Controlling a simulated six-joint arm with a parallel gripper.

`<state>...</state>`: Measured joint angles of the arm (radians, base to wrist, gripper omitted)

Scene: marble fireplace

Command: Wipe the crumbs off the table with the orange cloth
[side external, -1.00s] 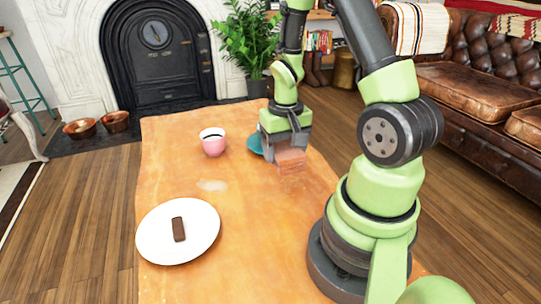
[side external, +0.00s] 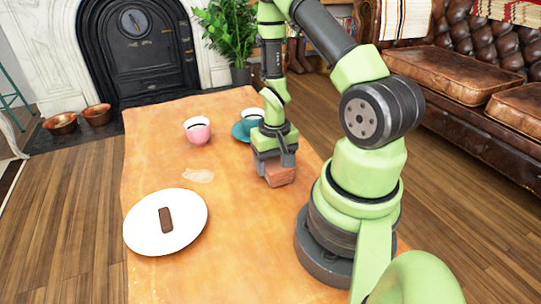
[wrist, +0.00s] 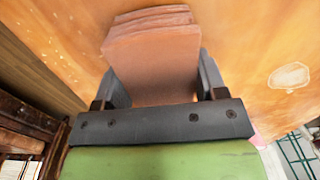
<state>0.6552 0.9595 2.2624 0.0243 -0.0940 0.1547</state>
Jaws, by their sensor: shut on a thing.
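My gripper (side external: 274,163) points down over the right part of the table and is shut on a folded, layered orange-brown cloth (side external: 280,176). In the wrist view the cloth (wrist: 155,52) sticks out between the two fingers (wrist: 160,85). I cannot tell whether its lower edge touches the table. The orange-brown table (side external: 235,235) carries a pale, irregular patch (side external: 199,175) to the left of my gripper. The patch also shows at the right of the wrist view (wrist: 290,76). Single crumbs are too small to make out.
A pink cup (side external: 197,131) stands beyond the patch. A teal cup (side external: 252,120) on a teal saucer (side external: 238,133) stands just behind my gripper. A white plate (side external: 185,237) with a dark brown bar (side external: 166,220) lies at the near left. The table's middle front is clear.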

